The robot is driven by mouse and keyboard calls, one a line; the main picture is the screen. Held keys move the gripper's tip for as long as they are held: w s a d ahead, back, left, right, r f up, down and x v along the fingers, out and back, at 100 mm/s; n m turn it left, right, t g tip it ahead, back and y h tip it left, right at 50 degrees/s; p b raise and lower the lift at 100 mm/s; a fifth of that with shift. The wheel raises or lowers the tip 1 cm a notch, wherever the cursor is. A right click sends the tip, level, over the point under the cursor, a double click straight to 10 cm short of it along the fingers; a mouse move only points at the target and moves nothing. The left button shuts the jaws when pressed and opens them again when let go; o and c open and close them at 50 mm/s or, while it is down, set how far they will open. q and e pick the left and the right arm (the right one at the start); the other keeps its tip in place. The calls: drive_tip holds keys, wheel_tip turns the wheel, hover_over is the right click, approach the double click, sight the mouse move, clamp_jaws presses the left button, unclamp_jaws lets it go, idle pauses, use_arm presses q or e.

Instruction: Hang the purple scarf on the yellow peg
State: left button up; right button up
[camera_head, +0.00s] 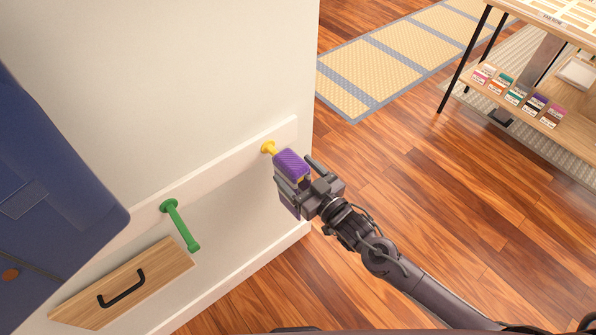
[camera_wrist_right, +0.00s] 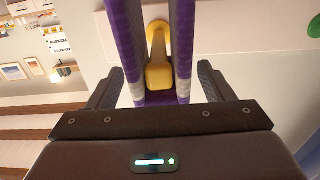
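The purple scarf (camera_head: 291,164) is at the yellow peg (camera_head: 268,147) near the right end of the white wall rail. In the right wrist view the scarf's two strands (camera_wrist_right: 184,45) run on either side of the yellow peg (camera_wrist_right: 158,70), and a purple part crosses near its tip. The peg lies between the strands. Contact between scarf and peg is unclear. My left gripper is out of view.
A green peg (camera_head: 180,225) sticks out further left on the rail (camera_head: 228,167). A wooden drawer front (camera_head: 120,288) with a black handle and a blue item (camera_head: 60,190) are at left. A shelf unit (camera_head: 520,98) stands far right. Wood floor (camera_head: 440,190) lies open between.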

drive_tip(key=shift+r, duration=0.1)
drive_tip(key=v, duration=0.8)
drive_tip(key=w+d+f+m+g+h, duration=0.15)
drive_tip(key=d+f+h, duration=0.45)
drive_tip(key=f, duration=0.8)
drive_tip(key=s+d+f+m+g+h, duration=0.15)
drive_tip(key=s+d+f, duration=0.25)
drive_tip(key=f, duration=0.4)
drive_tip(key=s+d+f+g+h, duration=0.1)
drive_tip(key=s+d+f+g, duration=0.1)
drive_tip(key=s+d+f, duration=0.45)
drive_tip(key=s+f+m+g+h, duration=0.1)
drive_tip(key=s+f+g, duration=0.3)
drive_tip(key=s+f, duration=0.5)
drive_tip(key=s+f+g+h, duration=0.1)
drive_tip(key=s+f+g, duration=0.3)
drive_tip(key=s+f, duration=0.5)
drive_tip(key=s, duration=0.7)
drive_tip(key=shift+s+a+m+g, duration=0.25)
drive_tip(key=shift+m+g, duration=0.05)
drive_tip(key=shift+m, duration=0.1)
